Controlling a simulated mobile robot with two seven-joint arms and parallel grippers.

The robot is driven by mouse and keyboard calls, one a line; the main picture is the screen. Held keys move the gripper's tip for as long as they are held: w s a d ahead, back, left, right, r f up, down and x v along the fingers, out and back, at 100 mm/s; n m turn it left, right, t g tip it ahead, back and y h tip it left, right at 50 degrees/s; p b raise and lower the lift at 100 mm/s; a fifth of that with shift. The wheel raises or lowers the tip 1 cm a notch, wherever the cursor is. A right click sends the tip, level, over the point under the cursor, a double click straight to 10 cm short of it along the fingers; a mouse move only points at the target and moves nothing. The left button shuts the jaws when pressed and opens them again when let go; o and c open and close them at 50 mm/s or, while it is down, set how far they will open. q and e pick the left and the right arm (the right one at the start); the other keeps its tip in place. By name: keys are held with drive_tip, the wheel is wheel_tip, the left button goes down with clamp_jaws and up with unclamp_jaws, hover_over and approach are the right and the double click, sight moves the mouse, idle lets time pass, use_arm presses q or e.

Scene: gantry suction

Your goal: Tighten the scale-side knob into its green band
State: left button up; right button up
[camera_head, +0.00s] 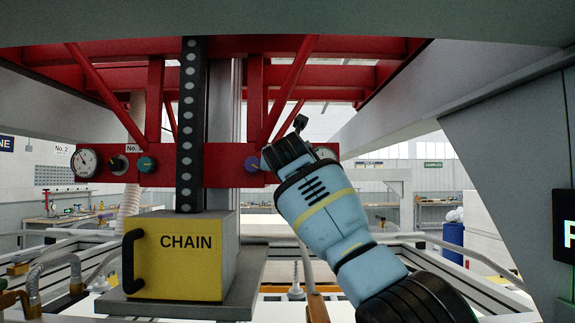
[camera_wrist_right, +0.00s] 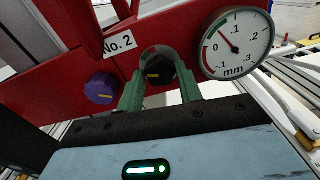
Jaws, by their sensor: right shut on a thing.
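The red beam (camera_head: 222,178) carries two dial gauges and several knobs. In the right wrist view the green fingers of my right gripper (camera_wrist_right: 160,84) are around a black knob (camera_wrist_right: 154,76) with a yellow mark, one finger on each side. The knob is next to the white gauge (camera_wrist_right: 252,52), marked in mm. Its needle points up and left, near the green arc; I cannot tell exactly where it ends. In the head view my right gripper (camera_head: 270,160) reaches the beam's right part and hides the black knob and part of the right gauge (camera_head: 326,151). My left gripper is out of view.
A purple knob (camera_wrist_right: 100,88) sits just left of the gripped knob, close to the fingers. The beam's left end has another gauge (camera_head: 87,163), a black knob (camera_head: 118,164) and a teal knob (camera_head: 147,164). A yellow CHAIN box (camera_head: 178,262) stands below, with a dark chain column (camera_head: 191,120).

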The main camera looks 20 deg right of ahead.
drive_tip(key=m, duration=0.5)
idle(0.4)
drive_tip(key=o, duration=1)
drive_tip(key=shift+s, duration=0.1)
drive_tip(key=shift+v, duration=3.8)
